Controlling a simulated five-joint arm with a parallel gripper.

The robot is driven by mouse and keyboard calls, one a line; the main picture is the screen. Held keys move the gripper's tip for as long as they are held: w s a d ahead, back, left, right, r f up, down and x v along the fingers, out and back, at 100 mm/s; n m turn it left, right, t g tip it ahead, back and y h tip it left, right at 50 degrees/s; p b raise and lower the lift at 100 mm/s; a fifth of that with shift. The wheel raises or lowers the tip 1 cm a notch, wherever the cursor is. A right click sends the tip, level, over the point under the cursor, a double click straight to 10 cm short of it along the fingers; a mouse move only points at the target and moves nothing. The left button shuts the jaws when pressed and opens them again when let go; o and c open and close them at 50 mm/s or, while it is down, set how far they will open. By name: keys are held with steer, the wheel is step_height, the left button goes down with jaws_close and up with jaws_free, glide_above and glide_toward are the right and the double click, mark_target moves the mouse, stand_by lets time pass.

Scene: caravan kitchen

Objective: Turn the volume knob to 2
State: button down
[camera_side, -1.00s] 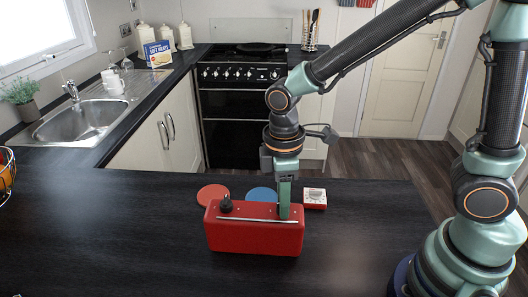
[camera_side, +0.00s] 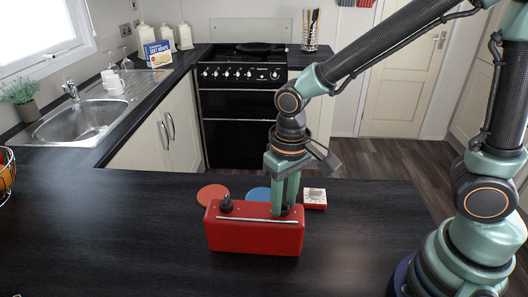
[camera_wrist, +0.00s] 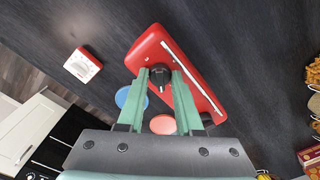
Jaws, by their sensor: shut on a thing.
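A red radio (camera_side: 250,240) stands on the dark worktop, and its top carries the knobs. A black knob (camera_side: 226,203) at its left end stands free. My gripper (camera_side: 285,212) points down at the right end of the radio's top. In the wrist view, my gripper (camera_wrist: 160,78) has a finger on each side of a black knob (camera_wrist: 161,74) on the red radio (camera_wrist: 147,48) and is shut on it. A pale mark shows on this knob. In the side view my fingers hide most of it. I cannot read any numbers or which knob is the volume.
A red and white dial box (camera_side: 314,198) sits just right of the radio. A red disc (camera_side: 212,194) and a blue disc (camera_side: 258,195) lie behind it. A wire basket (camera_side: 6,172) stands far left. The worktop in front is clear.

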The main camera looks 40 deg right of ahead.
steer(key=m, duration=0.5)
steer(key=shift+m, duration=0.3)
steer(key=m, duration=0.5)
steer(key=shift+a, duration=0.1)
stand_by(0.3)
steer(key=c, duration=0.6)
jaws_free()
steer(key=shift+o, duration=0.2)
step_height(320, 180, up, 12)
steer(key=shift+s+d, duration=0.2)
steer(key=shift+s, duration=0.2)
